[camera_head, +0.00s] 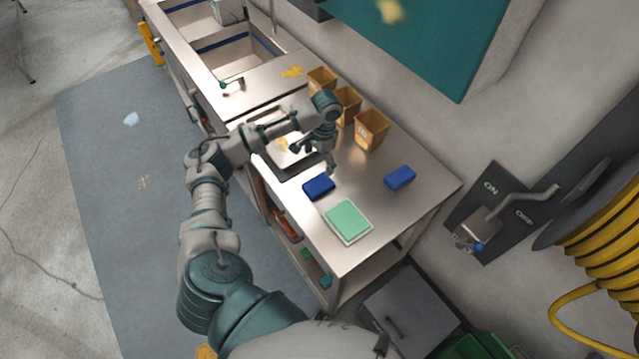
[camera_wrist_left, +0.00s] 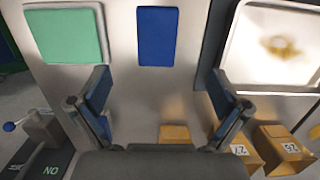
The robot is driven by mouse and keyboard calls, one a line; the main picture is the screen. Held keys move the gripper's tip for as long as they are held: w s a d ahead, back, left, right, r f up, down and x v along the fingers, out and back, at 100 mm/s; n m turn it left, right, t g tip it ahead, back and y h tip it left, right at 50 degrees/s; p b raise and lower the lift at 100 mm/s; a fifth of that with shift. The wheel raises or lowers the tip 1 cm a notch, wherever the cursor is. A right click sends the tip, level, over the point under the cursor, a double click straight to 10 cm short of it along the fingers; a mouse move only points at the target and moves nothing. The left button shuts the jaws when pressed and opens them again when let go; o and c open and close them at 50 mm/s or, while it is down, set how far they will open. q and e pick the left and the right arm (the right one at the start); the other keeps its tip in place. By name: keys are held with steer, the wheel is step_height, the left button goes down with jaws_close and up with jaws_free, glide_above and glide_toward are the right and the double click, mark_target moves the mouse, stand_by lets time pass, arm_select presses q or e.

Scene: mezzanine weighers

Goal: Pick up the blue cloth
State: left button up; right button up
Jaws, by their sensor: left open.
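A dark blue, flat folded piece (camera_head: 318,187), which looks like the blue cloth, lies on the steel counter between the tray and a green pad. In the left wrist view the blue cloth (camera_wrist_left: 157,36) is a blue rectangle near the top middle, beyond the fingers. A second, brighter blue block (camera_head: 399,178) lies further right; I cannot tell its material. My left gripper (camera_head: 318,156) is open and empty above the counter, beside the cloth on its far side. Its spread fingers (camera_wrist_left: 158,88) show in the wrist view, apart from the cloth. My right gripper is not in view.
A green pad on a pale base (camera_head: 348,221) lies near the counter's front end. A stained tray (camera_wrist_left: 274,46) is beside the cloth. Several brown bins (camera_head: 371,130) stand along the wall side. A wall lever (camera_head: 520,198) and a yellow hose reel (camera_head: 606,232) are at right.

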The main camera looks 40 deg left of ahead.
arm_select(q)
glide_above(319, 184)
steer(key=f, duration=0.6)
steer(key=shift+w+a+f, duration=0.1)
steer(key=shift+w+a, duration=0.05)
steer(key=shift+w, duration=0.1)
steer(key=shift+s+f+p, duration=0.15)
steer(key=shift+f+p, duration=0.2)
steer(key=shift+f, duration=2.4)
steer(key=shift+r, duration=0.1)
steer(key=c, duration=1.1)
